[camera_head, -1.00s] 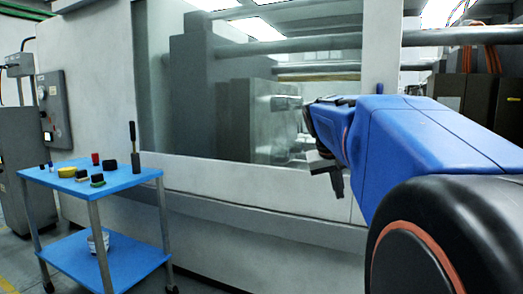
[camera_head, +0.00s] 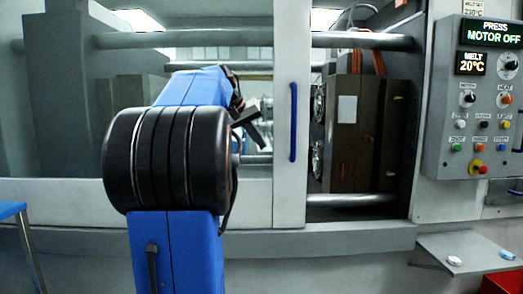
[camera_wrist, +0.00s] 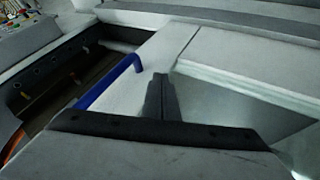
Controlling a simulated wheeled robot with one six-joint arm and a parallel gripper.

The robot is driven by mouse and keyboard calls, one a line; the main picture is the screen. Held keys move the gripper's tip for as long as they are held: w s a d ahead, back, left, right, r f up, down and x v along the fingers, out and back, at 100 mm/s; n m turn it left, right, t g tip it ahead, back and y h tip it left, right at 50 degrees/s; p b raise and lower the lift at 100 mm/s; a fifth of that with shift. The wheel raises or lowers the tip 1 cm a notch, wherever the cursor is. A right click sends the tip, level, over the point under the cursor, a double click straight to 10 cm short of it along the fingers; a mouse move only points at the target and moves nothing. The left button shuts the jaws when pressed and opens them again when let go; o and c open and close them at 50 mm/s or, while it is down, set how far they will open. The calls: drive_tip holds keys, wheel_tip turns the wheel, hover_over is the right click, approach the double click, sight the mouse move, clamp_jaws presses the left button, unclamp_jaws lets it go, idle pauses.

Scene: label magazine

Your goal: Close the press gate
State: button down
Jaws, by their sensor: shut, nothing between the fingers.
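The press gate (camera_head: 289,200) is a white-framed sliding panel with a window and a vertical blue handle (camera_head: 293,122) near its right edge. An opening shows to the right of the gate, with dark machine parts inside, so the gate stands partly open. My gripper (camera_head: 252,122) is in front of the gate, left of the handle and apart from it; the arm hides part of it. In the wrist view the gripper (camera_wrist: 160,97) has its fingers together and empty, and the blue handle (camera_wrist: 108,84) lies to its left.
A control panel (camera_head: 477,110) with buttons and displays reading "MOTOR OFF" is at the right. A small shelf (camera_head: 475,252) juts out below it. A blue cart (camera_head: 12,210) edge shows at the far left. The machine's ledge (camera_head: 330,240) runs below the gate.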

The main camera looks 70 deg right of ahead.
sight(283, 156)
drive_tip(key=x, duration=0.9)
drive_tip(key=shift+s+d+f, duration=0.1)
drive_tip(key=shift+s+f, duration=0.1)
drive_tip(key=shift+f, duration=0.15)
drive_tip(key=shift+s+d+r, duration=0.2)
drive_tip(key=shift+s, duration=0.35)
drive_tip(key=shift+s+d+r, duration=0.15)
drive_tip(key=shift+s+r, duration=0.05)
drive_tip(key=shift+s, duration=0.35)
drive_tip(key=shift+s+d+r, duration=0.15)
drive_tip(key=shift+s+d, duration=0.1)
drive_tip(key=shift+s, duration=0.4)
